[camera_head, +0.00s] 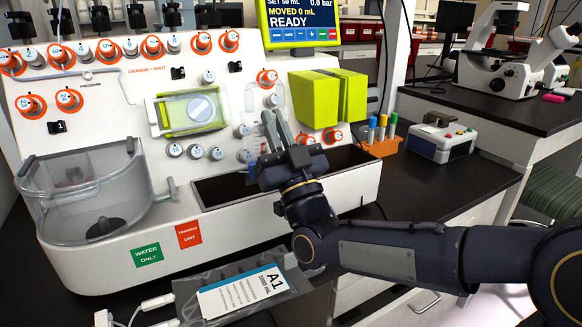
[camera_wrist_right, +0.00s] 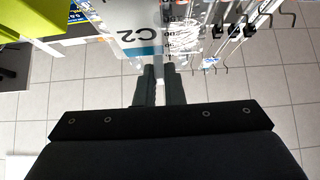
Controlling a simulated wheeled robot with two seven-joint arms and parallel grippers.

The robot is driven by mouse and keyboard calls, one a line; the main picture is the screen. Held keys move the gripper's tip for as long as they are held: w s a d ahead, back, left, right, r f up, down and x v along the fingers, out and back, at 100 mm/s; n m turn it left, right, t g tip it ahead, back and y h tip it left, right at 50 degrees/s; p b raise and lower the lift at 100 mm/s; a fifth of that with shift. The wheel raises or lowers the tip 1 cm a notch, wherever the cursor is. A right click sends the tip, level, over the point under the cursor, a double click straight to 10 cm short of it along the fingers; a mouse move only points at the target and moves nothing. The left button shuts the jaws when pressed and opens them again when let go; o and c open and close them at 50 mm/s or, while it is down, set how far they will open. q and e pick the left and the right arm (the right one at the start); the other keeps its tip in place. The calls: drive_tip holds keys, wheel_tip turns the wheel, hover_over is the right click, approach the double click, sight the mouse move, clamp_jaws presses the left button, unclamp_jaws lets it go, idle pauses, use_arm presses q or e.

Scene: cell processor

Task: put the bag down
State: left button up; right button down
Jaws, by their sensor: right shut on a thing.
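My right gripper (camera_head: 276,124) is in front of the white processor's panel, above its dark front trough. In the right wrist view its two fingers (camera_wrist_right: 160,72) are close together at the edge of a clear bag with a white and blue label marked C2 (camera_wrist_right: 138,38). The gripper is shut on this bag. I cannot make out the bag clearly in the head view. Another bag, labelled A1 (camera_head: 243,293), lies on the dark counter in front of the machine. My left gripper is not in view.
The white processor (camera_head: 330,183) has many orange-ringed knobs and a clear basin (camera_head: 90,190) at left. An orange tube rack (camera_head: 382,147) and a small white device (camera_head: 440,142) stand to its right. Counter (camera_head: 440,185) in front of them is bare. Hooks (camera_wrist_right: 250,25) show in the wrist view.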

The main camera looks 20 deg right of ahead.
drive_tip(key=w+d+f+b, duration=0.2)
drive_tip(key=w+d+f, duration=0.1)
drive_tip(key=f, duration=0.6)
drive_tip(key=shift+d, duration=0.8)
drive_tip(key=shift+f, duration=0.1)
drive_tip(key=shift+f, duration=0.1)
drive_tip(key=c, duration=1.5)
unclamp_jaws()
drive_tip(key=shift+c, duration=0.2)
